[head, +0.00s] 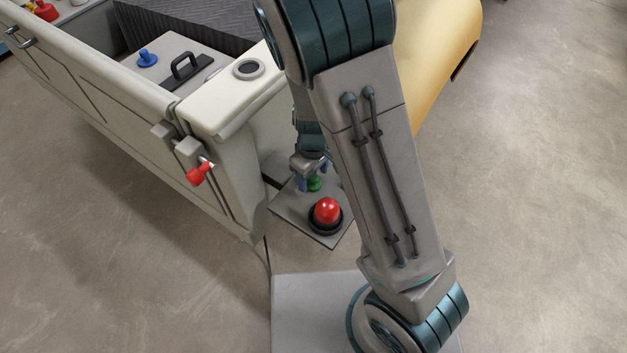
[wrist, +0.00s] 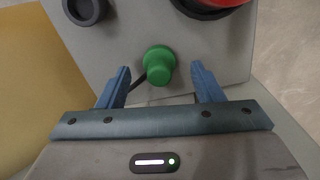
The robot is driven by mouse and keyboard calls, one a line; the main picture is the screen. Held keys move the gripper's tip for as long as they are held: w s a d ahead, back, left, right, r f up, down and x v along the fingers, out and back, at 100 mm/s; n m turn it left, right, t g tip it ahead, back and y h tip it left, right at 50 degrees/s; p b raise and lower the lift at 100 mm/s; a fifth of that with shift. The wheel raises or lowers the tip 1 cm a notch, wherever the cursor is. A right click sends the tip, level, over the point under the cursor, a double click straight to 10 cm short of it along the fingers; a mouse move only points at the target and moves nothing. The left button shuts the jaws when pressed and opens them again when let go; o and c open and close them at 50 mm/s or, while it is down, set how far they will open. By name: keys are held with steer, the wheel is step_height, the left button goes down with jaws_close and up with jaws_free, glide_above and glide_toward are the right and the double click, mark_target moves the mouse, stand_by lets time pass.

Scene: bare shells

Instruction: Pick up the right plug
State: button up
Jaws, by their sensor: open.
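A green plug (wrist: 160,62) with a round knob stands on a grey panel (wrist: 130,30), with a dark cord beside it. My gripper (wrist: 160,72) is open, its two blue fingers on either side of the plug with gaps to both. In the head view my gripper (head: 314,176) is over the small grey shelf, partly hidden by my own arm, and the green plug (head: 314,184) shows between its fingers. A blue plug-like knob (head: 147,58) stands on the bench panel at upper left, far from my gripper.
A red dome button (head: 326,211) in a black ring sits close to the green plug. A dark round fitting (wrist: 85,10) lies at upper left in the wrist view. A cream bench with a red-handled lever (head: 199,174) stands at left. Open floor is at right.

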steer(key=shift+f, duration=0.9)
steer(key=c, duration=1)
steer(key=shift+c, duration=0.3)
steer(key=shift+r, duration=0.15)
